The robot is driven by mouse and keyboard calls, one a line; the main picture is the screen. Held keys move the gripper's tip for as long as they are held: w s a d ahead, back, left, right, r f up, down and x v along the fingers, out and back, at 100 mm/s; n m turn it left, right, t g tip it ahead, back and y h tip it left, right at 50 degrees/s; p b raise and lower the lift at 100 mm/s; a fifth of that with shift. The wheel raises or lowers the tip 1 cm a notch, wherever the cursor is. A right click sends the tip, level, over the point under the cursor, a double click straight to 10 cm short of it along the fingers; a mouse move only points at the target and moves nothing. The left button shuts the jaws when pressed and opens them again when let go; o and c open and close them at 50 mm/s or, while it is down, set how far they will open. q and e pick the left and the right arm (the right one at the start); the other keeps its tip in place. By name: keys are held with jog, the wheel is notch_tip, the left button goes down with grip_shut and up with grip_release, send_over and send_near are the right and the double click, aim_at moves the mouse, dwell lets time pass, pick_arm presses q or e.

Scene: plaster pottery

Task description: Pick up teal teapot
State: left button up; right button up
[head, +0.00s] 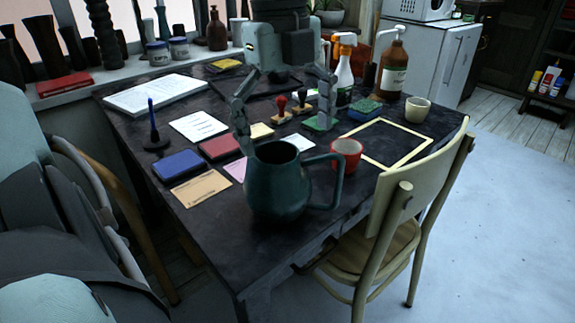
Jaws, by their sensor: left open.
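The teal teapot (275,190) stands upright near the front edge of the dark table (225,245). It has an open dark top and a large angular handle on its right. My left gripper (284,135) is at the upper middle, just beyond the teapot's rim in the picture. Its two fingers are spread wide and nothing is between them. One fingertip appears close to the left back of the rim; I cannot tell whether it touches. My right gripper does not show.
A tan frame (388,143), stamps, ink pads, and a spray bottle (345,72) crowd the table. A blue pad (179,166) lies left. A cream chair (405,210) stands at the right front.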

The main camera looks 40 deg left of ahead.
aim_at(280, 167)
pick_arm(q)
jog(key=shift+y, duration=0.4)
jog(key=f, duration=0.2)
jog(key=a+f, duration=0.1)
jog(key=f, duration=0.1)
jog(key=a+f, duration=0.1)
jog(key=f, duration=0.2)
jog(key=shift+w+a+p, duration=0.1)
jog(key=shift+w+p, duration=0.05)
jog(key=shift+p, duration=0.15)
jog(key=c, duration=1.7)
jog(key=shift+c, duration=0.2)
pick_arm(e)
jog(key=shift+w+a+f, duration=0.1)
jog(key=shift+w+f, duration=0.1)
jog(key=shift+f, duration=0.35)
